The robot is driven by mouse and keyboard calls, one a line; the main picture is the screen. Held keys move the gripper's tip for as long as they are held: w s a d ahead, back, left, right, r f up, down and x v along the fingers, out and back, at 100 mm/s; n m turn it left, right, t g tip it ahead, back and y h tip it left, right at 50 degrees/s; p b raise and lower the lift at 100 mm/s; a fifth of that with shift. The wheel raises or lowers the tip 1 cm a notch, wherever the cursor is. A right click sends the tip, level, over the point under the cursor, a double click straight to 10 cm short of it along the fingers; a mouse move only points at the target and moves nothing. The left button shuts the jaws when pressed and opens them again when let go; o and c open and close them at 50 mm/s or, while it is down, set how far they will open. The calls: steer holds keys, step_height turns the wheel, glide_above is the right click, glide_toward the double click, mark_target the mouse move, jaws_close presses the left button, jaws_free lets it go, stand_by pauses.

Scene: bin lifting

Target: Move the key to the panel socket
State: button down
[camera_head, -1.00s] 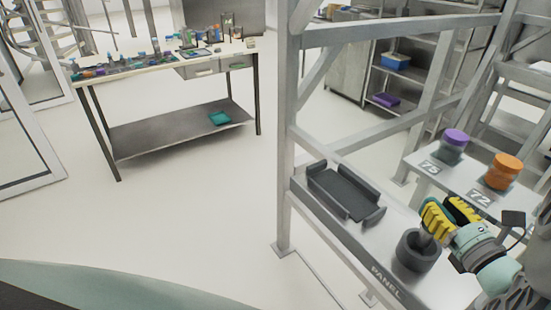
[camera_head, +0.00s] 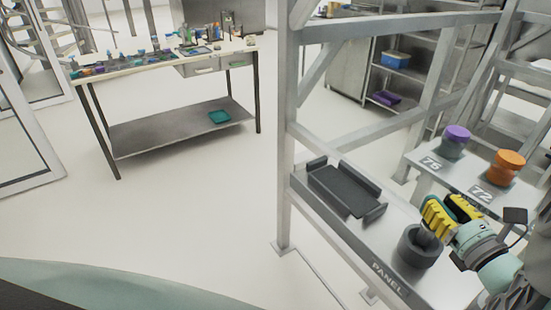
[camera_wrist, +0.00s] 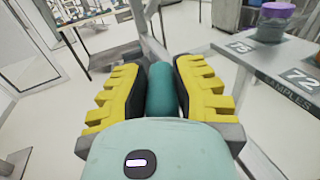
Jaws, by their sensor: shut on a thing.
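My gripper (camera_head: 448,216), with yellow ribbed fingers, is at the right over the panel shelf in the head view. It is shut on a teal rounded piece, seemingly the key (camera_wrist: 161,90), which stands between the fingers in the wrist view. A dark grey round socket (camera_head: 412,254) sits on the shelf marked PANEL (camera_head: 388,277), just below and left of the fingertips. The held piece's lower end is close to the socket's opening; I cannot tell whether it is inside. The fingers hide most of the key in the head view.
A dark open tray (camera_head: 345,190) lies left of the socket on the same shelf. A purple-lidded jar (camera_head: 455,142) and an orange jar (camera_head: 504,168) stand on the shelf behind, marked 75 and 72. Grey frame posts (camera_head: 286,150) rise beside the panel. The floor at left is clear.

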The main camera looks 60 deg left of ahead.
steer(key=shift+f+b, duration=1.75)
steer(key=shift+b, duration=0.55)
stand_by(0.6)
stand_by(0.4)
steer(key=shift+c, duration=0.8)
jaws_free()
steer(key=shift+r+p, duration=1.95)
steer(key=shift+r, duration=2.6)
